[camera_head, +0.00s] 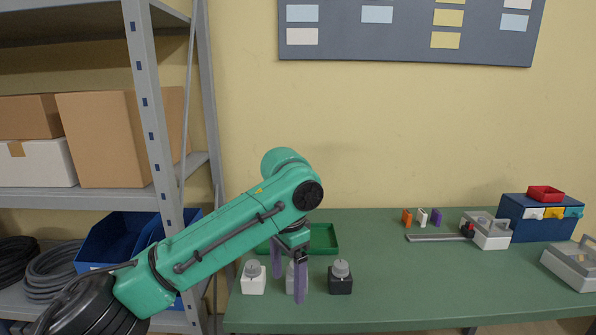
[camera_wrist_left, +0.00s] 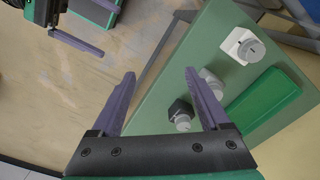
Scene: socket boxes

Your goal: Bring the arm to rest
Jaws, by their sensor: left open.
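My left gripper (camera_head: 288,272) hangs with its purple fingers pointing down over the left part of the green table (camera_head: 420,285). It is open and empty; in the left wrist view its two fingers (camera_wrist_left: 160,80) stand wide apart. Below and around it is a row of socket boxes: a white one (camera_head: 253,284), a middle one (camera_head: 290,284) partly hidden by a finger, and a black one (camera_head: 340,284). I cannot tell whether a finger touches the middle box. My right gripper (camera_wrist_left: 76,40) shows in part at the upper left of the left wrist view; its opening is unclear.
A green tray (camera_head: 323,238) lies behind the boxes, partly hidden by my arm. A grey shelf rack (camera_head: 155,120) stands at the left. Grey devices (camera_head: 487,232), a blue drawer box (camera_head: 535,225) and small coloured parts (camera_head: 421,217) stand at the right. The table's middle front is clear.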

